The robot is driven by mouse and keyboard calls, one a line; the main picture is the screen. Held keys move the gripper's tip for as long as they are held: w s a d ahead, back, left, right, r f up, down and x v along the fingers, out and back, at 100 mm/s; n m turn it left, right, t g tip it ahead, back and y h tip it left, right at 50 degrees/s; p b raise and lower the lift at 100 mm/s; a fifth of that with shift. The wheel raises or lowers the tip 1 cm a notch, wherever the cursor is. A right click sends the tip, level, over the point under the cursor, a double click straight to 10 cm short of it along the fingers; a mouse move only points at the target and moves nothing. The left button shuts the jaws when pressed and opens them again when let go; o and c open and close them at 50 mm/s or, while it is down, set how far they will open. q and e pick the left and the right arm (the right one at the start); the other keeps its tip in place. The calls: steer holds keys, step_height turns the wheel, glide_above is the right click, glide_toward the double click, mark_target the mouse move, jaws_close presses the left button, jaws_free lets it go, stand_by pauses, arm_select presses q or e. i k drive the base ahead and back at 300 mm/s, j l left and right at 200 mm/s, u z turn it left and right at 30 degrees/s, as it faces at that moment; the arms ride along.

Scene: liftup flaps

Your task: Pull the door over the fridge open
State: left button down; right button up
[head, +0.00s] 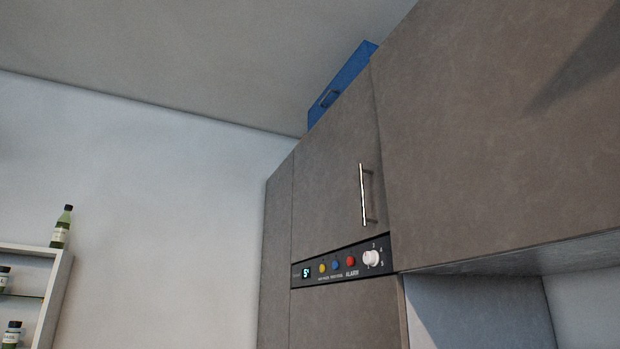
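The grey-brown door (328,178) sits above a dark control panel (343,262) in the tall cabinet, right of the middle in the head view. The door looks shut. It has a vertical metal bar handle (365,194) near its right edge. The panel has a lit display, coloured buttons and a white knob. Below it is the upper part of another grey-brown front (345,318), which looks like the fridge door. Neither of my grippers is in view.
A large grey-brown cabinet (490,130) stands to the right, with an open recess (485,310) under it. A blue box (342,85) is on top. A white shelf (50,300) with bottles is at the lower left. The space before the door looks clear.

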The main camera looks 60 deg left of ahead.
mark_target(340, 198)
steer(key=k+u, duration=0.1)
steer(key=u, duration=1.7)
